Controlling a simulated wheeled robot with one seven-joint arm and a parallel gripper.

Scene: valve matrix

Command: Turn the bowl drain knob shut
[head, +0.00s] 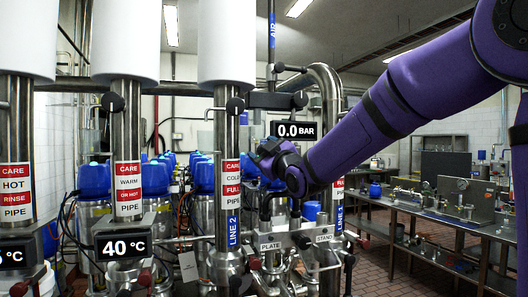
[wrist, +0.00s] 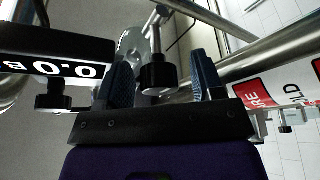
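No label reading "bowl drain" is legible, so I cannot tell which knob it is. In the wrist view, a black round knob (wrist: 158,75) on a metal stem lies between the two blue fingers of my gripper (wrist: 162,68). A gap shows on each side of the knob, so the fingers appear open and not pressed on it. In the head view my gripper (head: 268,150) is beside the black 0.0 BAR display (head: 293,130). The knob between the fingers cannot be made out in the head view.
A second black knob (wrist: 52,103) sits under the display, left of my fingers. Steel pipes (wrist: 265,62) run close on the right. PLATE (head: 270,246) and STAND (head: 325,238) labels sit below my gripper. A metal workbench (head: 440,215) stands at right, with floor before it.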

